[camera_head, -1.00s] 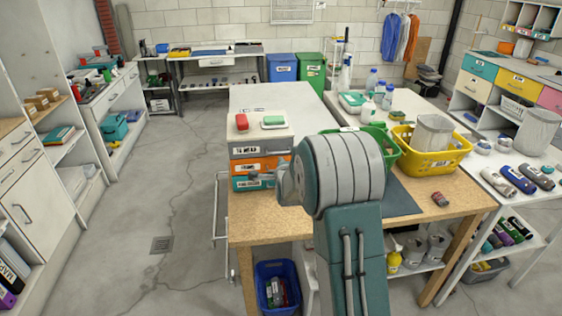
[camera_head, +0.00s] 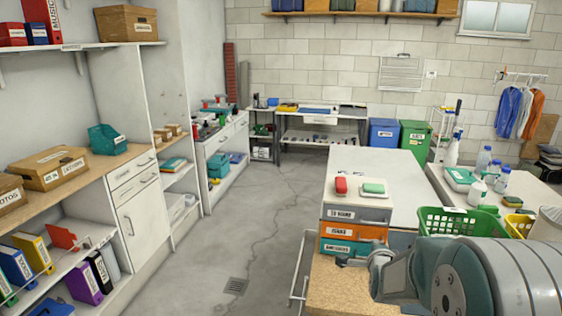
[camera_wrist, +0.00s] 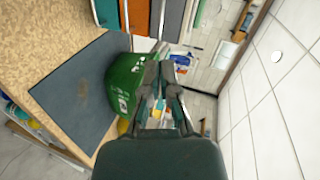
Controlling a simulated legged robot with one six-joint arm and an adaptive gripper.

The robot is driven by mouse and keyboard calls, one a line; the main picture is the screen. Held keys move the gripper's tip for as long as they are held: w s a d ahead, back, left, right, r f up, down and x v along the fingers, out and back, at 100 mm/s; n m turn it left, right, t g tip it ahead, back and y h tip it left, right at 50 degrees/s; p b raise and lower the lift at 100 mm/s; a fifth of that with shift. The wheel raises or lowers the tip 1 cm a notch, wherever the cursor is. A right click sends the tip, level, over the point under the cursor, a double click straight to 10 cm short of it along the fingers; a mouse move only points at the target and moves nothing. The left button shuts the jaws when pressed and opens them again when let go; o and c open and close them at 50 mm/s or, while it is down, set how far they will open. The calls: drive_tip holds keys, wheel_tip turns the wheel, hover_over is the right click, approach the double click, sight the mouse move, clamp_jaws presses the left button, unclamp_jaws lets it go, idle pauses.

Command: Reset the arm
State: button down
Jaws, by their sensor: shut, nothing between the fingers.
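My gripper (camera_wrist: 160,75) shows in the wrist view with its two dark fingers close together, shut and empty. A green basket (camera_wrist: 120,90) lies just left of the fingers in that view; I cannot tell whether they touch. My folded arm (camera_head: 455,275) fills the lower right of the head view, over the wooden table. The gripper's fingers are not clear in the head view.
A drawer stack (camera_head: 352,232) with a red and a green item on top stands left of my arm. The green basket (camera_head: 440,222) sits behind the arm. Shelving lines the left wall. The floor (camera_head: 255,235) between is clear.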

drive_tip(key=s+a+r+n+g+y, duration=0.2)
drive_tip(key=s+a+r+n, duration=0.1)
drive_tip(key=s+a+n, duration=0.3)
drive_tip(key=s+a+r+n+g+y, duration=0.15)
drive_tip(key=s+a+r+n, duration=0.3)
drive_tip(key=s, duration=0.45)
drive_tip(key=s+a+n+g, duration=0.1)
drive_tip(key=s+n, duration=0.3)
drive_tip(key=s, duration=0.4)
drive_tip(key=s+a+f+n+g, duration=0.1)
drive_tip(key=s+n+g, duration=0.3)
drive_tip(key=s, duration=0.5)
drive_tip(key=shift+s+a+n, duration=0.25)
drive_tip(key=shift+a+n, duration=0.2)
drive_tip(key=shift+a, duration=0.15)
